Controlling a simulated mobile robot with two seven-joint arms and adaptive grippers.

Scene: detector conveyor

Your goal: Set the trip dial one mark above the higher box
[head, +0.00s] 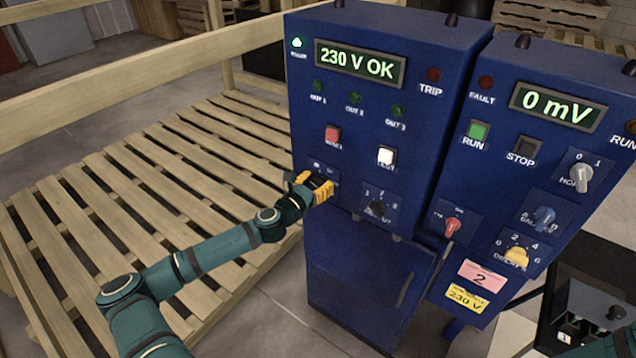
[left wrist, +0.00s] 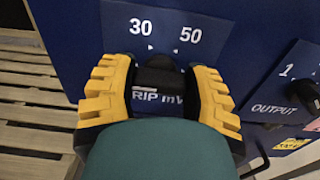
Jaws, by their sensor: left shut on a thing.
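The trip dial (left wrist: 158,76) is a dark knob on the blue cabinet, labelled "TRIP mV" in the left wrist view. The marks 30 and 50 show above it; its other marks are hidden by my gripper. My left gripper (head: 318,187), with yellow fingers, is shut on the dial. In the left wrist view its fingers (left wrist: 158,95) sit on either side of the knob. I cannot tell exactly which mark the dial points at. The head view hides the dial behind the gripper. No boxes to compare are in view. My right gripper is not in view.
The left cabinet (head: 390,30) reads "230 V OK". The right cabinet (head: 555,80) reads "0 mV", with its RUN button (head: 477,131) green. The output knob (head: 377,209) is close to the right of my gripper. A slatted wooden pallet (head: 150,190) lies at left.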

